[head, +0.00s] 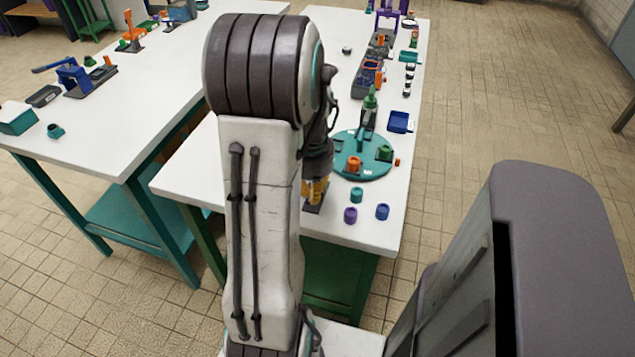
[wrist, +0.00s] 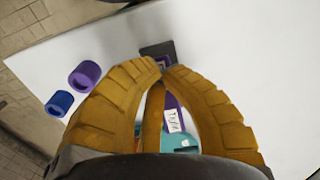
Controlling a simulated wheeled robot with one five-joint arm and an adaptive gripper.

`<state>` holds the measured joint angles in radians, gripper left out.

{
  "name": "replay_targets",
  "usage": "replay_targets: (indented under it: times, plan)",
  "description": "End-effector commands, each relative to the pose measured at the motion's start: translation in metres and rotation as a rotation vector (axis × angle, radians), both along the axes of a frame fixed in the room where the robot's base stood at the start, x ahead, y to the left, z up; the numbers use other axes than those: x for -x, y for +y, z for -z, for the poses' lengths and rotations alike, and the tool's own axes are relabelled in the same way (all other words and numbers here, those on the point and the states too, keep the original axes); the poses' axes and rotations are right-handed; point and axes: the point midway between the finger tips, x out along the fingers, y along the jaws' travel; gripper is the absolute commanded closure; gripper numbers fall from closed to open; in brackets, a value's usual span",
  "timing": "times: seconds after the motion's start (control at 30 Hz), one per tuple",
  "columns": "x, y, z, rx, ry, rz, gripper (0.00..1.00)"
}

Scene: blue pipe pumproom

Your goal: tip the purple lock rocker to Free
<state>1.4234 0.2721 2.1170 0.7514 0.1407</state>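The purple lock rocker (wrist: 171,103) shows in the wrist view between my yellow fingers, partly covered by them. A white tag (wrist: 174,120) with small, hard-to-read lettering is beside its purple surface. A dark base plate (wrist: 150,48) shows just beyond my fingertips. My gripper (wrist: 161,67) has its fingertips drawn together over the purple part, with nothing visibly held. I cannot tell whether the tips touch the rocker. In the head view my gripper (head: 317,188) points down at the table's near end, and my arm hides the rocker there.
A purple cup (head: 350,215), a blue cup (head: 382,212) and a teal cup (head: 357,194) stand right of my gripper. A teal turntable (head: 340,166) with parts lies behind it. The table edge is close at front; white tabletop at left is clear.

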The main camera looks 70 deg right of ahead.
Motion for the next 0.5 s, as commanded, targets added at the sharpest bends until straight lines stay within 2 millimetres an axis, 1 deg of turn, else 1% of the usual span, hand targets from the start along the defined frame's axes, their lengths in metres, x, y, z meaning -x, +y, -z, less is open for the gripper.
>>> replay_targets:
  times: [0.17,0.5]
  plan:
    - [0.000,0.001,-0.007,-0.003,0.000,0.000,1.00]
    - [0.000,0.000,-0.035,-0.001,0.000,0.000,1.00]
